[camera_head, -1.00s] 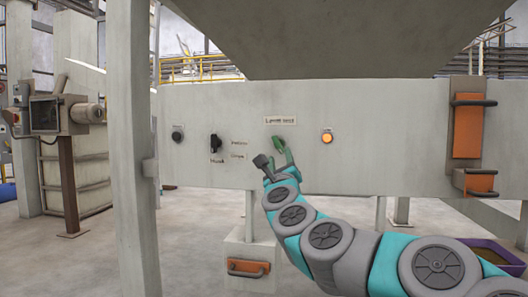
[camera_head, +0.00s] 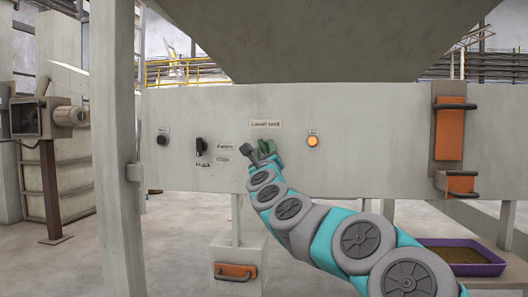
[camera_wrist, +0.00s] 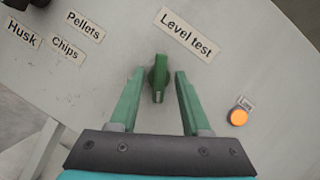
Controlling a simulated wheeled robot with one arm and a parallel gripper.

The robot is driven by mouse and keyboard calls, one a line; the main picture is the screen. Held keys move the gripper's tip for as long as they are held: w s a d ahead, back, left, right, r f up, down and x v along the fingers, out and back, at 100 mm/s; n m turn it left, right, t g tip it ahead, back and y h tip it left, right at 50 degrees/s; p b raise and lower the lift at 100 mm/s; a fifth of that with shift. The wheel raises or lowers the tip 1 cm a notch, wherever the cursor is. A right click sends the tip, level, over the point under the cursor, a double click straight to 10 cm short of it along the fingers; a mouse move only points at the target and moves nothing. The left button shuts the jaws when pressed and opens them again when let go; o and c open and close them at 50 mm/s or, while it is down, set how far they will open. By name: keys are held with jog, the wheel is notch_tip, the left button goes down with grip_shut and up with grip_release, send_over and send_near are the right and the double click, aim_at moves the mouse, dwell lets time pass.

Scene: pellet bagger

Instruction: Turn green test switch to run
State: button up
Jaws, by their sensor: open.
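The green test switch (camera_wrist: 159,77) is a small knob on the pale panel, below the "Level test" label (camera_wrist: 188,32) in the wrist view. Its long side runs roughly up and down in that view. My gripper (camera_wrist: 158,85) is open, with one green finger on each side of the knob and a visible gap to both. I cannot tell how deep the fingers reach around it. In the head view my gripper (camera_head: 262,150) is at the panel under the label (camera_head: 265,124) and largely hides the switch. No run marking is readable.
A lit orange lamp (camera_head: 313,141) is right of the switch. A black selector (camera_head: 201,147) with Husk, Pellets and Chips labels and a black knob (camera_head: 162,139) are to the left. Orange-fronted handled hatches (camera_head: 450,135) stand at the right. A hopper overhangs above.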

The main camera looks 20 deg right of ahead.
jog(key=shift+c, duration=0.3)
grip_shut()
jog(key=shift+n, duration=0.5)
jog(key=shift+d+r+n+y+p, duration=0.15)
jog(key=shift+n+y+p, duration=0.65)
jog(key=shift+n, duration=0.4)
jog(key=n+y+p, duration=0.1)
jog(key=n, duration=0.1)
jog(key=n+p, duration=0.2)
jog(key=shift+r+g+y, duration=0.15)
jog(key=shift+g+y, duration=0.15)
jog(key=shift+y, duration=0.1)
jog(key=n+g+p, duration=0.1)
jog(key=n+p, duration=0.2)
jog(key=n, duration=0.1)
jog(key=shift+s+r+y+p, duration=0.1)
jog(key=shift+y+p, duration=0.2)
jog(key=shift+y, duration=0.1)
jog(key=shift+n+g+p, duration=0.5)
jog(key=shift+n+p, duration=0.7)
jog(key=shift+f, duration=0.2)
